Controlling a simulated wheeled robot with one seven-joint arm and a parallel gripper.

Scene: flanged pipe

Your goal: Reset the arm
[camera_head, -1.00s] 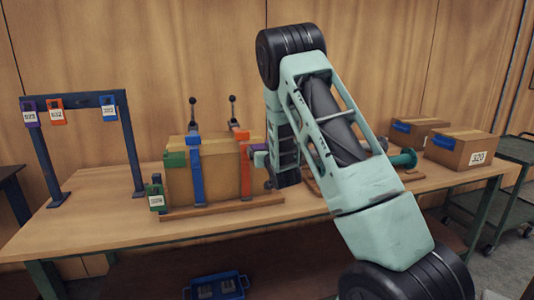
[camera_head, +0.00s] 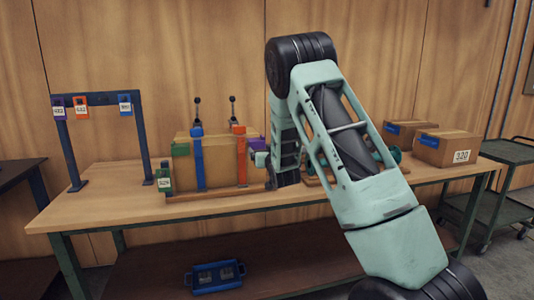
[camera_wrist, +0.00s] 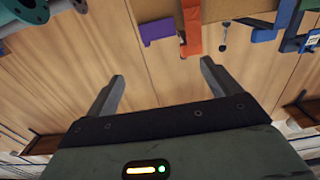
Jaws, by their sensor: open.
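My gripper (camera_wrist: 160,82) is open in the wrist view, with two dark fingers wide apart and nothing between them. In the head view my arm spans the middle right, and its end points down beside the strapped carton (camera_head: 220,160); the fingers cannot be made out there. The carton stands on a wooden base with a blue strap (camera_head: 197,162) and an orange strap (camera_head: 241,160). The wrist view shows an orange clamp (camera_wrist: 191,28) and a purple piece (camera_wrist: 158,31) beyond the fingers. The green flanged pipe (camera_wrist: 28,10) is at its upper left, mostly cut off.
The workbench (camera_head: 120,210) has bare wood at its front left. A blue rack (camera_head: 147,135) with numbered tags stands at the left. Cartons, one marked 320 (camera_head: 448,150), sit at the right. A blue bin (camera_head: 215,277) lies on the lower shelf. A green cart (camera_head: 500,190) stands beyond.

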